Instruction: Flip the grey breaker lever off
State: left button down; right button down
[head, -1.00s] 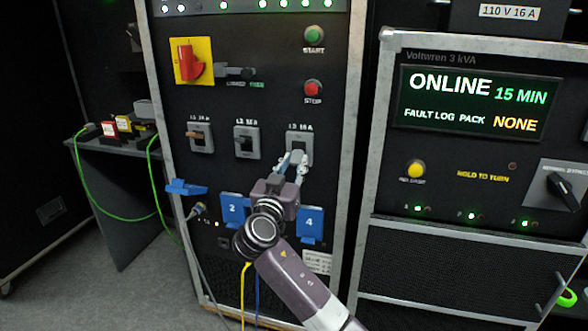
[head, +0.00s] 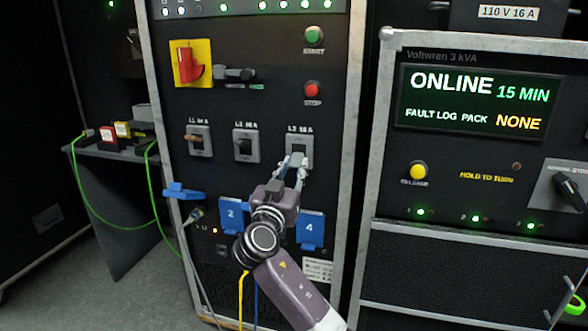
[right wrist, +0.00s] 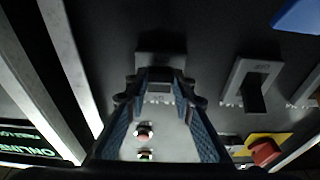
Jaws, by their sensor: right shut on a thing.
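The grey breaker lever (head: 297,158) sits in the L3 16 A breaker (head: 299,143), the rightmost of a row of three on the black panel. My right gripper (head: 295,165) reaches up from below and is shut on the lever, one finger on each side. In the right wrist view, upside down, the fingers of the right gripper (right wrist: 158,100) flank the lever, which is mostly hidden between them. The lever appears to point down in the head view. My left gripper is not in view.
Left of it are the L2 breaker (head: 245,146) with a black lever and the L1 breaker (head: 199,140) with a brown one. Blue covers (head: 311,230) lie below, close to my gripper. A red stop button (head: 312,89) and a red rotary switch (head: 190,62) are above.

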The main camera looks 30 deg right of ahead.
jog(key=c, duration=1.6)
grip_release()
jog(key=v, duration=1.2)
